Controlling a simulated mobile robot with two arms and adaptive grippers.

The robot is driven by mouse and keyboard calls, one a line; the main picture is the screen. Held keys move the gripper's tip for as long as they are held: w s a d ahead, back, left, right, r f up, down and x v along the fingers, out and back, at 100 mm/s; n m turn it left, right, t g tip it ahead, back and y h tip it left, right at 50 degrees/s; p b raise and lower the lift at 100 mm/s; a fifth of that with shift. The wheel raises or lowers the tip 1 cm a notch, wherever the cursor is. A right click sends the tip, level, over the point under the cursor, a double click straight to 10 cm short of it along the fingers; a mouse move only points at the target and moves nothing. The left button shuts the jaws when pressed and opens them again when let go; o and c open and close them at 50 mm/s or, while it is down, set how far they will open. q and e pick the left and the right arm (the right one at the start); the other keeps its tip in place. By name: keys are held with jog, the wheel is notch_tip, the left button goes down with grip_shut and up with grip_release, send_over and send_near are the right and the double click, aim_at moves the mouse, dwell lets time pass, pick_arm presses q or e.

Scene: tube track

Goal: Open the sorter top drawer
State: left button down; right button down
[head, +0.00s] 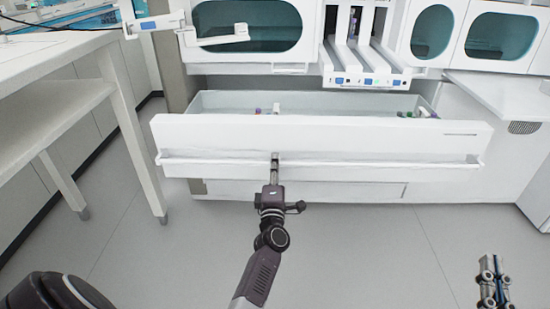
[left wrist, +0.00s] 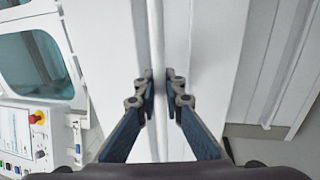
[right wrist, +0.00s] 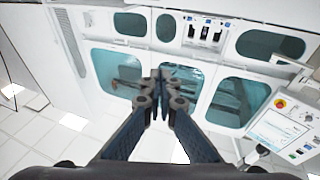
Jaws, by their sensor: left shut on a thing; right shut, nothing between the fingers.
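The sorter's top drawer (head: 320,135) is pulled out from the white sorter, with its inside open to view from above. A long white handle bar (head: 380,163) runs along the drawer front. My left gripper (head: 275,158) is shut on this bar, left of its middle. In the left wrist view the fingers (left wrist: 160,78) sit on both sides of the bar (left wrist: 157,30). My right gripper (head: 490,262) is shut and empty, low at the right and apart from the drawer. Its closed fingers also show in the right wrist view (right wrist: 163,78).
Several colored tube caps (head: 277,108) show inside the drawer. Above it are dark windows (head: 245,25) and a white rack (head: 365,75) that juts forward. A white table (head: 60,60) stands at the left. A ledge (head: 500,95) is at the right. The grey floor (head: 370,250) in front is clear.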

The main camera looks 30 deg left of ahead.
pick_arm(q)
jog(key=shift+s+d, duration=0.35)
jog(key=shift+s, duration=0.2)
pick_arm(e)
jog(key=shift+s+d+f+g, duration=0.1)
jog(key=shift+d+f+g, duration=0.1)
jog(key=shift+f, duration=0.25)
jog(key=shift+s+d+f+g, duration=0.1)
jog(key=shift+f+g, duration=0.1)
jog(key=shift+f, duration=0.2)
pick_arm(q)
jog(key=c, duration=2.3)
grip_release()
jog(key=v, duration=0.7)
jog(key=shift+s, duration=0.25)
jog(key=shift+d, duration=0.1)
